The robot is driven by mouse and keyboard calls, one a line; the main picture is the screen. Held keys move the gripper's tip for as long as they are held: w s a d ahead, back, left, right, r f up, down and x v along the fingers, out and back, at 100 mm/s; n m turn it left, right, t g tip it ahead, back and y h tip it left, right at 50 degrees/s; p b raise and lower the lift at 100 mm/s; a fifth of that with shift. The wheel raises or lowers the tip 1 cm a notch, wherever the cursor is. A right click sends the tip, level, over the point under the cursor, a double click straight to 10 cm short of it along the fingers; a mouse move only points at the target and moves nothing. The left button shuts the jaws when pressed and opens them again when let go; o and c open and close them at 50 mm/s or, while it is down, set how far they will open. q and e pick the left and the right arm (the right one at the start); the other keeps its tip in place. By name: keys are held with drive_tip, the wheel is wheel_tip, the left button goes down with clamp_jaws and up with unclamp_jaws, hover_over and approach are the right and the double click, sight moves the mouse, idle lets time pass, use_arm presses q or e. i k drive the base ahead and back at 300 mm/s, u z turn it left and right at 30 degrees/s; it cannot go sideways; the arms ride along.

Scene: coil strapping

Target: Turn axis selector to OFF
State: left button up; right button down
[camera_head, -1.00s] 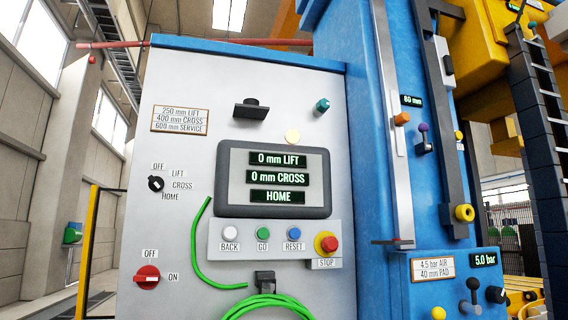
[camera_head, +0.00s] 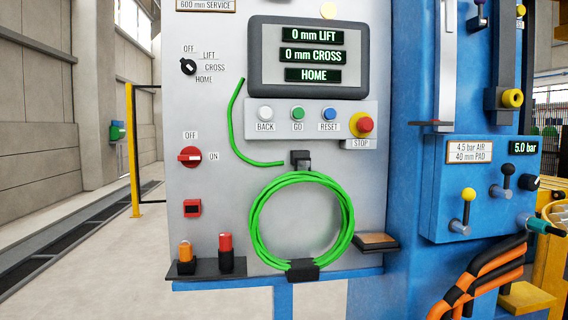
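The axis selector (camera_head: 188,67) is a small black rotary knob on the left of the grey control panel (camera_head: 215,110). Labels OFF, LIFT, CROSS and HOME stand around it. A pale mark shows on the knob, but it is too small to tell surely which label it points to. The display (camera_head: 312,56) reads 0 mm LIFT, 0 mm CROSS and HOME. Neither of my grippers is in view.
A red main switch (camera_head: 190,157) with OFF and ON labels sits below the selector. A green hose coil (camera_head: 302,222) hangs on the panel. A small shelf (camera_head: 205,268) with orange and red items juts out at the lower left. A yellow post (camera_head: 133,150) stands left of the cabinet.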

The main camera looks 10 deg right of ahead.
sight(188, 66)
drive_tip(key=u, duration=1.9)
drive_tip(key=i, duration=2.05)
drive_tip(key=z, duration=2.55)
